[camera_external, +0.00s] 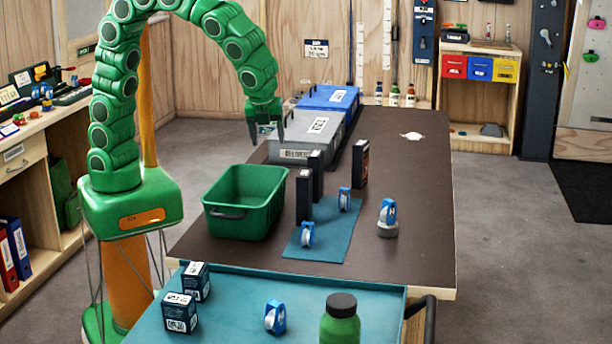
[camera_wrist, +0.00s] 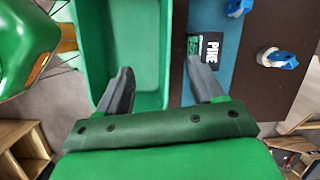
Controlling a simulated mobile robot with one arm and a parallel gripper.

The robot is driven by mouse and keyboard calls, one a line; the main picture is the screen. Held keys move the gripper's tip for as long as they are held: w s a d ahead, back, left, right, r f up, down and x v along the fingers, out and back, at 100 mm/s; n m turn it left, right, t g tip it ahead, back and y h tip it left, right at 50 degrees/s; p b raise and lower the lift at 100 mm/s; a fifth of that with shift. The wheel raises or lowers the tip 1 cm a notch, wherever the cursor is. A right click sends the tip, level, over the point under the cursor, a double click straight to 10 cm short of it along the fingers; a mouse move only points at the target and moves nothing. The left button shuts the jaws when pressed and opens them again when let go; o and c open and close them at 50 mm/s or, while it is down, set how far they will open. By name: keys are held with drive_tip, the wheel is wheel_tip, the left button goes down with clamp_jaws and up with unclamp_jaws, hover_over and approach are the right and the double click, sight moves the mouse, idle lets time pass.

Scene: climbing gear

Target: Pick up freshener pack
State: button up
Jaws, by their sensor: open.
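My gripper (camera_external: 266,125) is open and empty, raised above the far end of the dark table; its two grey fingers (camera_wrist: 160,90) show in the wrist view. A black pack with "PINE" in white letters (camera_wrist: 208,50) shows just above the right finger, by the teal mat, apart from the gripper. In the external view three dark upright packs stand on or near the mat: a front one (camera_external: 305,196), one behind it (camera_external: 316,172) and one to the right (camera_external: 360,163). I cannot tell which of them is the PINE pack.
A green bin (camera_external: 246,212) stands left of the packs. Blue-and-white devices stand on the mat (camera_external: 345,199) and on a round base (camera_external: 387,215). Grey (camera_external: 308,133) and blue (camera_external: 328,97) cases lie at the back left. The table's right side is mostly clear.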

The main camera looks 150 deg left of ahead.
sight(315, 154)
drive_tip(key=s+a+f+m, duration=0.1)
drive_tip(key=a, duration=0.5)
drive_tip(key=s+a+f+m, duration=0.1)
drive_tip(key=a+f, duration=0.1)
drive_tip(key=a, duration=0.3)
drive_tip(key=s+a+f, duration=0.1)
drive_tip(key=a+f, duration=0.1)
drive_tip(key=a, duration=0.4)
drive_tip(key=shift+s+a+f+m+g+y, duration=0.1)
drive_tip(key=shift+a+f+m+g+y, duration=0.1)
drive_tip(key=shift+a+m+g+y, duration=0.15)
drive_tip(key=shift+s+a+f, duration=0.15)
drive_tip(key=shift+a+f, duration=0.1)
drive_tip(key=shift+f, duration=0.3)
drive_tip(key=shift+s+d+x, duration=0.15)
drive_tip(key=shift+x, duration=1.55)
drive_tip(key=shift+s+d+x, duration=0.1)
drive_tip(key=shift+s+x, duration=0.05)
drive_tip(key=shift+x, duration=1.55)
clamp_jaws()
